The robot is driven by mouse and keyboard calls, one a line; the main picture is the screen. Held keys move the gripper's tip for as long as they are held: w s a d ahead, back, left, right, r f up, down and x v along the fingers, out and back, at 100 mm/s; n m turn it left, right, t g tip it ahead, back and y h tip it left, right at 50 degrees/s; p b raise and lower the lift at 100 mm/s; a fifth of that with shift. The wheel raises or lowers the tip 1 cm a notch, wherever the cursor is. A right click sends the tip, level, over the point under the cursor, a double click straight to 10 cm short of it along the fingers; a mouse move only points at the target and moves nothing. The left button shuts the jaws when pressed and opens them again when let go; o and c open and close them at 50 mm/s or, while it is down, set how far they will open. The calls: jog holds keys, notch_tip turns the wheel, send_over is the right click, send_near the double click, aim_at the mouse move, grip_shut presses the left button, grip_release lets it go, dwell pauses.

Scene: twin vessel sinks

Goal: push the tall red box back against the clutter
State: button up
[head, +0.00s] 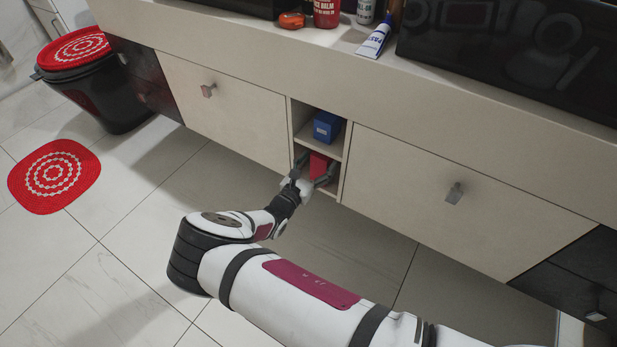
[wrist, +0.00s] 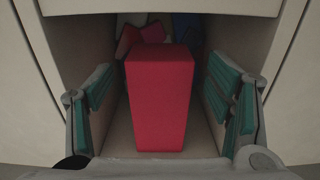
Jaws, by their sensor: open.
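The tall red box (wrist: 160,95) stands upright in the lower compartment of the open shelf, in the middle of the wrist view. It also shows in the head view (head: 319,164), partly hidden by my gripper. My gripper (wrist: 168,112) is open, with one finger on each side of the box and a visible gap on both sides. In the head view my gripper (head: 314,172) is at the mouth of the lower compartment. Behind the box lies the clutter (wrist: 130,38), with red, pale and blue pieces, mostly hidden by the box.
The compartment's side walls (wrist: 82,50) stand close outside my fingers. A blue box (head: 326,127) sits in the upper compartment. Closed drawers (head: 440,190) flank the shelf. A black bin (head: 105,95) and a red mat (head: 54,176) are at the left; the tiled floor is otherwise open.

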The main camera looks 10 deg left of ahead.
jog(key=shift+b+x, duration=0.45)
jog(key=shift+x, duration=1.35)
jog(key=shift+c, duration=0.3)
jog(key=c, duration=1.2)
jog(key=shift+b+x, duration=0.9)
jog(key=shift+x, duration=1.85)
jog(key=shift+w, duration=0.15)
jog(key=o, duration=1.3)
jog(key=shift+d, duration=0.1)
jog(key=shift+c, duration=0.2)
